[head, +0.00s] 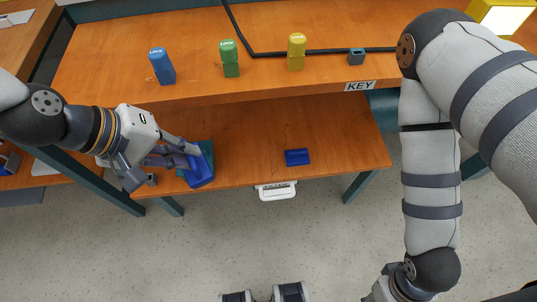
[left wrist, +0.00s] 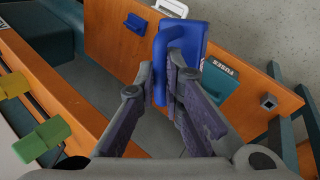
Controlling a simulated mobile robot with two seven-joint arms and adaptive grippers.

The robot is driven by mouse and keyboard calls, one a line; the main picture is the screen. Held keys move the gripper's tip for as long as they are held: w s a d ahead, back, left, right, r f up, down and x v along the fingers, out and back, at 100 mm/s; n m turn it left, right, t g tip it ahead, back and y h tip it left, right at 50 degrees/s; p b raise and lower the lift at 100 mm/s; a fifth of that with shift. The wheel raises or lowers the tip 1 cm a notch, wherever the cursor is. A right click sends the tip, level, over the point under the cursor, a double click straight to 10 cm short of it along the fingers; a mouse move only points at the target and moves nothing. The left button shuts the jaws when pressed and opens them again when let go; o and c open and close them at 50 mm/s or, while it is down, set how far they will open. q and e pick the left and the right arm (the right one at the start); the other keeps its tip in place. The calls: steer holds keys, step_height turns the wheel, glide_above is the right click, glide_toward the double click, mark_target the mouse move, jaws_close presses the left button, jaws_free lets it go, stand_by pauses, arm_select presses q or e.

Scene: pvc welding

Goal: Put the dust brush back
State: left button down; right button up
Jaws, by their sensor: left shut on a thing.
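The blue dust brush (head: 201,172) has a flat body and a raised bar handle. My left gripper (head: 178,154) is shut on it. In the left wrist view the brush (left wrist: 190,38) is between the fingertips of that gripper (left wrist: 168,84), with the handle at the fingers. The bristles are hidden. My right arm comes down at the right; its fingers do not show.
A small blue block (head: 297,157) lies on the lower shelf. A white handled item (head: 276,190) is at the shelf's front edge. On the upper table stand blue (head: 162,67), green (head: 230,58) and yellow (head: 296,52) pieces. A black cable (head: 330,51) runs along it.

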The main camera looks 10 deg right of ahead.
arm_select(q)
steer(key=s+d+f+n+t+b, duration=0.2)
steer(key=d+f+n+b, duration=0.2)
steer(key=f, duration=0.5)
steer(key=shift+n+t+y, duration=0.3)
steer(key=shift+n+y, duration=0.1)
steer(key=shift+y, duration=0.2)
steer(key=shift+w+d+f+b, duration=1.05)
steer(key=shift+w+f, duration=1.2)
steer(key=shift+w+d+f+b, duration=1)
steer(key=shift+w+d+f, duration=0.05)
steer(key=shift+w+f, duration=1.2)
steer(key=shift+w+d+f+b, duration=1.05)
steer(key=shift+w+f, duration=1.15)
steer(key=shift+w, duration=0.05)
arm_select(e)
steer(key=s+f+g, duration=0.3)
steer(key=s+f, duration=0.4)
steer(key=f, duration=0.4)
steer(key=shift+s, duration=0.4)
steer(key=shift+f, duration=0.1)
arm_select(q)
steer(key=shift+f, duration=0.15)
steer(key=c, duration=1.7)
jaws_free()
